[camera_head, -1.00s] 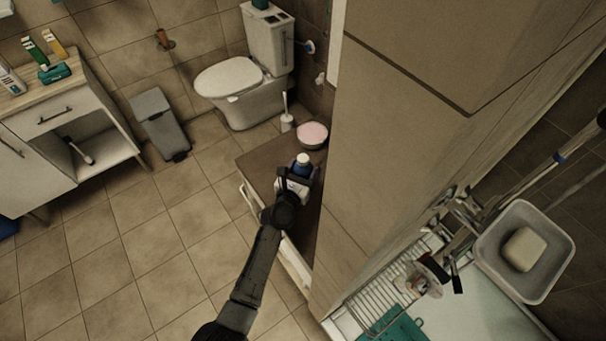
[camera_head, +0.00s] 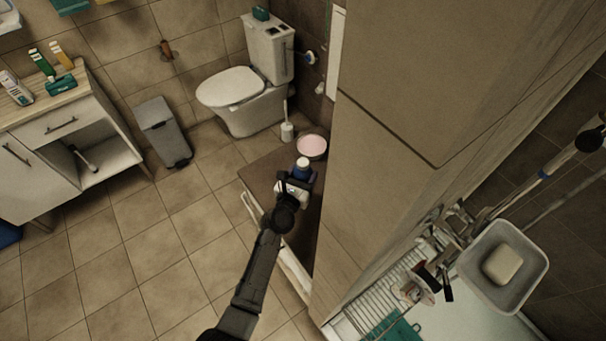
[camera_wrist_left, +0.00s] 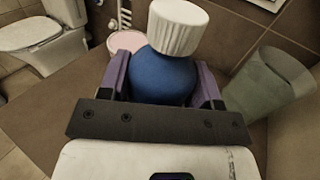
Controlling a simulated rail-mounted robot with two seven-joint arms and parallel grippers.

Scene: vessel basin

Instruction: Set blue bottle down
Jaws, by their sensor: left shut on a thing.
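The blue bottle (camera_head: 302,171) with a white cap is upright at the dark brown top (camera_head: 268,163) of a low cabinet. My left gripper (camera_head: 298,178) is shut on it; in the left wrist view the two fingers (camera_wrist_left: 163,85) lie on either side of the blue bottle body (camera_wrist_left: 165,72), below its ribbed white cap (camera_wrist_left: 178,22). The bottle's base is hidden, so I cannot tell whether it touches the cabinet top. My right gripper is not in view.
A pink-topped round bowl (camera_head: 312,146) stands behind the bottle. A translucent cup (camera_wrist_left: 270,85) stands to its right in the wrist view. A tall cabinet (camera_head: 400,130) borders the right side. The toilet (camera_head: 245,90) is behind.

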